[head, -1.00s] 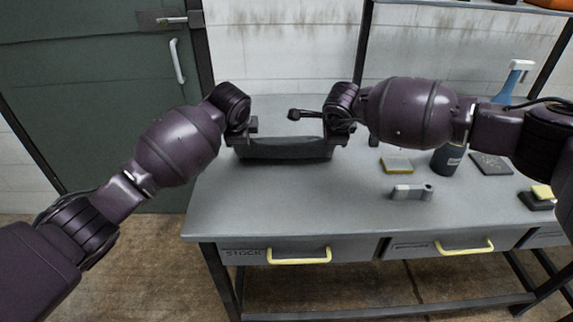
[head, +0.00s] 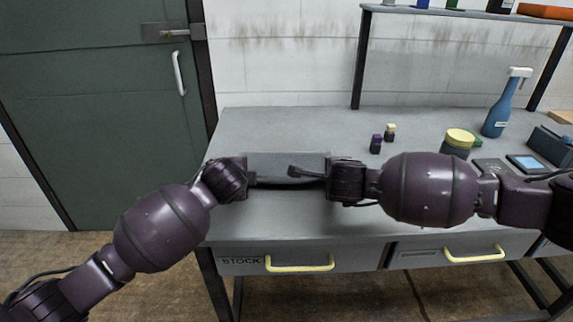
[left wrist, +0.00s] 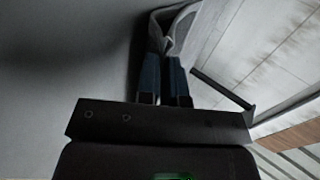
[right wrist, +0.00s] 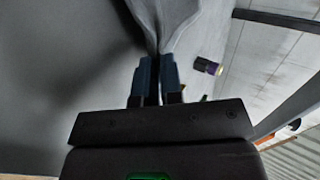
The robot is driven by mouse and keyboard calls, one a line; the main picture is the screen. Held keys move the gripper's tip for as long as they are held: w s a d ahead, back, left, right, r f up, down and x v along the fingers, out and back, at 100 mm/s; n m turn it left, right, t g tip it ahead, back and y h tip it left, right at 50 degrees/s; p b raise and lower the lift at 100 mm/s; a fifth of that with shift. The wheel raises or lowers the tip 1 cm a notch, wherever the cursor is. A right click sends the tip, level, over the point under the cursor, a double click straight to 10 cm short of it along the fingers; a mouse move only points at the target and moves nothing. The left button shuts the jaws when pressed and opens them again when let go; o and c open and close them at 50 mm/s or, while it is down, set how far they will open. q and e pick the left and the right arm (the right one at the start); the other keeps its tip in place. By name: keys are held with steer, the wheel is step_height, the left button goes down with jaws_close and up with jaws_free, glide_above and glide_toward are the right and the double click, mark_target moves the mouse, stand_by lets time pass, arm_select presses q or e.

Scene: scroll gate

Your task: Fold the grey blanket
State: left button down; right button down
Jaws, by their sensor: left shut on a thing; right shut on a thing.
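The grey blanket (head: 288,166) hangs between my two grippers over the grey workbench in the head view, its upper part lying or draped behind them. My left gripper (head: 252,179) is shut on the blanket's left side; in the left wrist view its blue fingers (left wrist: 166,62) pinch a bunched grey fold (left wrist: 176,30). My right gripper (head: 326,178) is shut on the right side; in the right wrist view its fingers (right wrist: 156,62) pinch another fold (right wrist: 172,22). Whether the lower edge touches the bench is unclear.
The workbench (head: 285,222) has drawers with yellow handles (head: 300,264). The bench's back left is clear.

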arm_select(q)
steer(key=c, duration=1)
jaws_free()
arm_select(e)
steer(key=c, duration=1)
jaws_free()
arm_select(q)
steer(key=shift+r, duration=0.1)
steer(key=shift+s+r, duration=0.1)
steer(key=shift+r, duration=0.2)
arm_select(e)
steer(key=shift+s+r, duration=0.1)
steer(key=shift+r, duration=0.25)
arm_select(q)
steer(key=s+r, duration=0.5)
steer(key=r, duration=0.3)
steer(key=shift+s+r, duration=0.15)
steer(key=shift+s, duration=0.25)
arm_select(e)
steer(key=s+r, duration=0.5)
steer(key=r, duration=0.3)
steer(key=shift+s+r, duration=0.15)
steer(key=shift+s, duration=0.25)
